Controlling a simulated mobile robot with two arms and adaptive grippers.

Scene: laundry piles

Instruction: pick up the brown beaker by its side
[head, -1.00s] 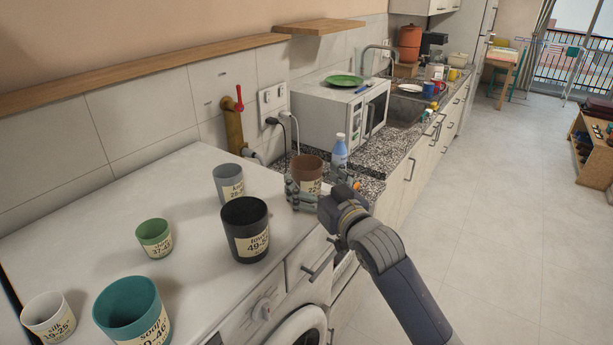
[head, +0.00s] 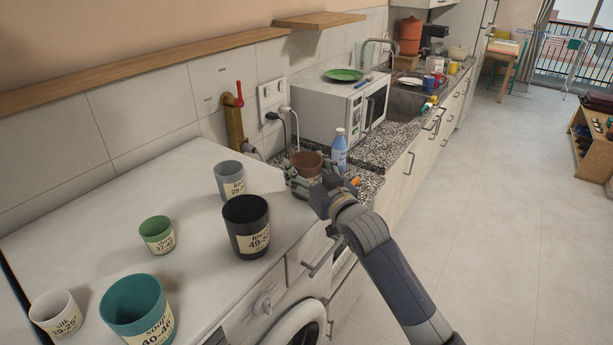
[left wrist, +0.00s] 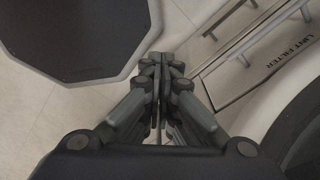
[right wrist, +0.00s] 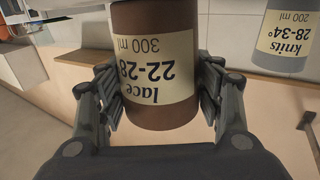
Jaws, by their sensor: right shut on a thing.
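The brown beaker (head: 307,161) stands upright at the far right corner of the white washing machine top, and its label reads lace, 22-28, 300 ml in the right wrist view (right wrist: 155,115). My right gripper (head: 308,181) is shut on its sides, with one finger set on each side in the right wrist view (right wrist: 160,78). The hand hides much of its label in the head view. I cannot tell whether its base touches the surface. My left gripper (left wrist: 160,62) shows only in the left wrist view, fingers together and empty.
A grey beaker (head: 230,181) and a black beaker (head: 246,226) stand left of the hand. A green beaker (head: 157,235), a teal beaker (head: 138,312) and a white beaker (head: 56,314) stand farther left. A blue bottle (head: 338,152) and a microwave (head: 340,108) are just behind.

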